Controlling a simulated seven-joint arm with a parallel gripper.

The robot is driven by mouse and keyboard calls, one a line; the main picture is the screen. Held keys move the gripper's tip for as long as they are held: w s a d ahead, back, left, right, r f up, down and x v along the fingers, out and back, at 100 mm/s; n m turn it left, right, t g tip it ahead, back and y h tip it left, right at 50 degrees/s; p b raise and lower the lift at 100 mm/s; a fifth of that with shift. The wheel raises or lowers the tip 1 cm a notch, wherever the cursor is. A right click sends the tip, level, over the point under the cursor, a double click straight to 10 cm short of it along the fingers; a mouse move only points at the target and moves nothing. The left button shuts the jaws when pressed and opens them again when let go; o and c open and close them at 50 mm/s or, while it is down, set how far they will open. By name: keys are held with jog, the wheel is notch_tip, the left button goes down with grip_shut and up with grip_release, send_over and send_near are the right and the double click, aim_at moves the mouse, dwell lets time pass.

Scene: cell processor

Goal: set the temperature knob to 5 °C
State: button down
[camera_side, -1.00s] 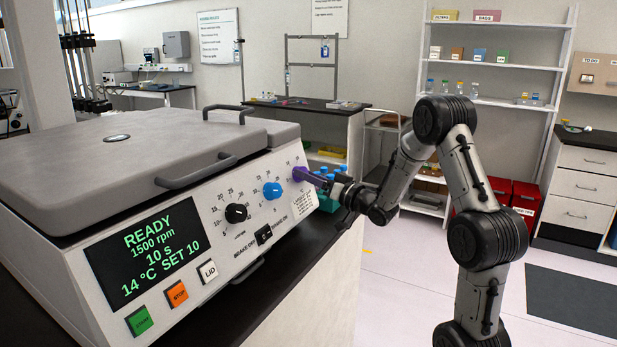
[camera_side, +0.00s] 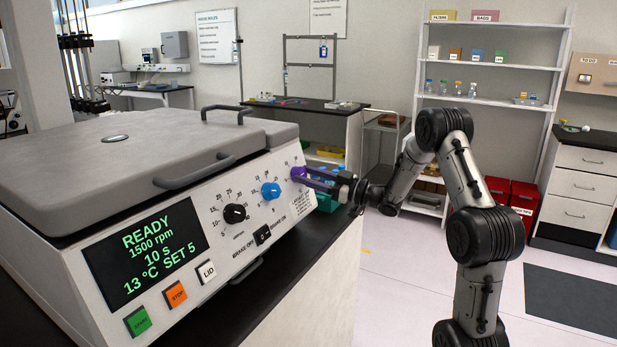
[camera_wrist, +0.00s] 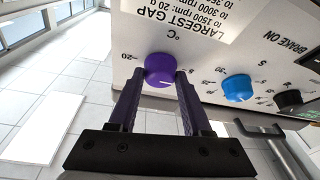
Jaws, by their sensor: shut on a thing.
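The purple temperature knob (camera_side: 298,174) is at the right end of the centrifuge's front panel (camera_side: 200,240). My gripper (camera_side: 310,179) is shut on it from the front, its purple fingers on either side. The wrist view shows the purple knob (camera_wrist: 160,70) between the tips of my gripper (camera_wrist: 160,80), below a °C mark and near a -20 mark. A white pointer line shows on the knob. The display (camera_side: 145,252) reads READY, 1500 rpm, 10 s, 13 °C SET 5.
A blue knob (camera_side: 271,190) and a black knob (camera_side: 235,213) are to the left of the purple knob. A black brake switch (camera_side: 263,235) is below them. Green, orange and white LID buttons sit under the display. A teal rack (camera_side: 327,204) stands behind my gripper.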

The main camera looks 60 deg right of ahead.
dwell(0.4)
jog(key=shift+c, duration=1.7)
grip_release()
jog(key=shift+s, duration=0.1)
jog(key=s+f, duration=0.1)
jog(key=s, duration=0.6)
jog(key=shift+s+d, duration=0.15)
jog(key=shift+d, duration=0.2)
